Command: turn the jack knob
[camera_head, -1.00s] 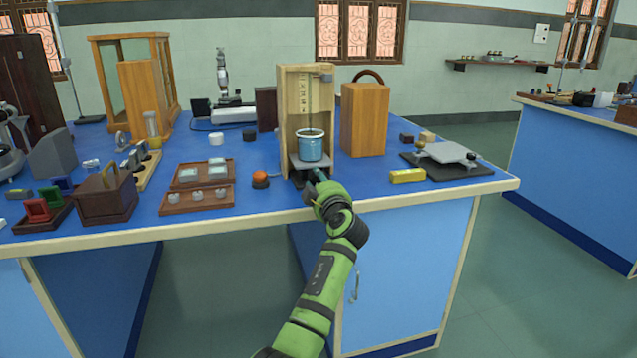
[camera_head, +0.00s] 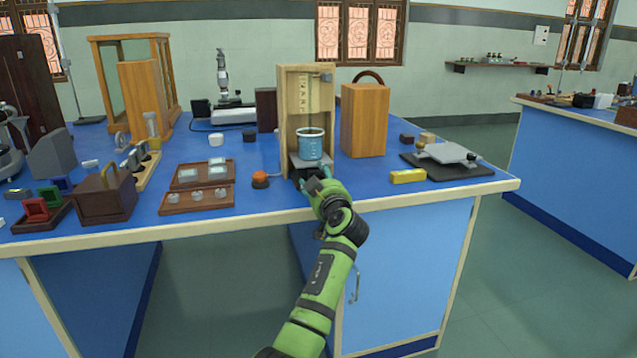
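The jack (camera_head: 296,159) is a small dark stand with a grey top at the foot of an open wooden case (camera_head: 291,100). A blue beaker (camera_head: 310,147) stands upright on the jack's top. The jack knob is hidden behind my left gripper. My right gripper is not in view.
An orange-topped button (camera_head: 260,179) and a wooden tray of weights (camera_head: 197,198) are left of the jack. A wooden box (camera_head: 364,120) stands to its right, with a yellow block (camera_head: 408,176) nearer the edge. The blue bench top between these is clear.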

